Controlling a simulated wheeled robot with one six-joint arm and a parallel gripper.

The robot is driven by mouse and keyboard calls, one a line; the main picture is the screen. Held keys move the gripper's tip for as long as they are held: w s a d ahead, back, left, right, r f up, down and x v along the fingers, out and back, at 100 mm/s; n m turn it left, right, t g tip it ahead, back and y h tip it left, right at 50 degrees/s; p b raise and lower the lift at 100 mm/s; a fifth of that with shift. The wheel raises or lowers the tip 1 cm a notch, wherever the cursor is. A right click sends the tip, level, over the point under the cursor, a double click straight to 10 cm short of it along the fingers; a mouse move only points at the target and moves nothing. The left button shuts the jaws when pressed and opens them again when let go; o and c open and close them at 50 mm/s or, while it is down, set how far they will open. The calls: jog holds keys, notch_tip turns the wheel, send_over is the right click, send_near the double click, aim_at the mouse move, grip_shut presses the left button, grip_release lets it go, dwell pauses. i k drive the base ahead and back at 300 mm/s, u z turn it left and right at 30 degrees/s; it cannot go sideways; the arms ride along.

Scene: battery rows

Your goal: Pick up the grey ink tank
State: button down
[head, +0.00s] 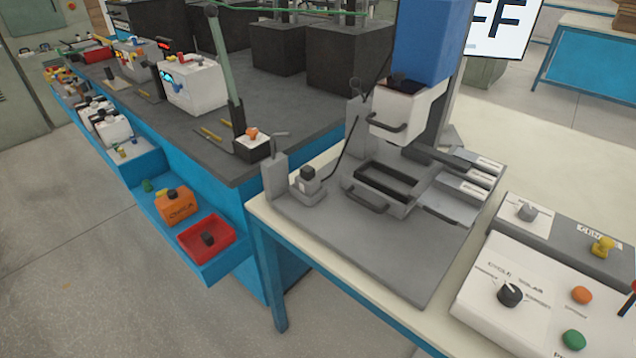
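I cannot pick out the grey ink tank with certainty. A small grey block with a dark cap (307,186) stands upright at the left of a grey base plate (400,262), and it may be the tank. Beside it on the plate is a grey machine with a white head (408,110) under a blue upper part (432,38). Dark slotted frames (385,182) lie below the head. My gripper is not in view, and nothing shows it touching these things.
A control panel (545,310) with knobs and buttons is at lower right. A dark bench (290,118) with white and grey devices runs along the left. Its blue ledge (165,230) carries an orange box (176,205) and a red tray (188,238). The floor at lower left is clear.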

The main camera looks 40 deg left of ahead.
aim_at(307, 182)
jog(key=u, duration=1.65)
jog(key=k, duration=0.6)
jog(key=u, duration=0.5)
jog(key=i, duration=0.65)
jog(key=u, duration=0.45)
jog(key=i, duration=1.5)
jog(key=z, duration=0.55)
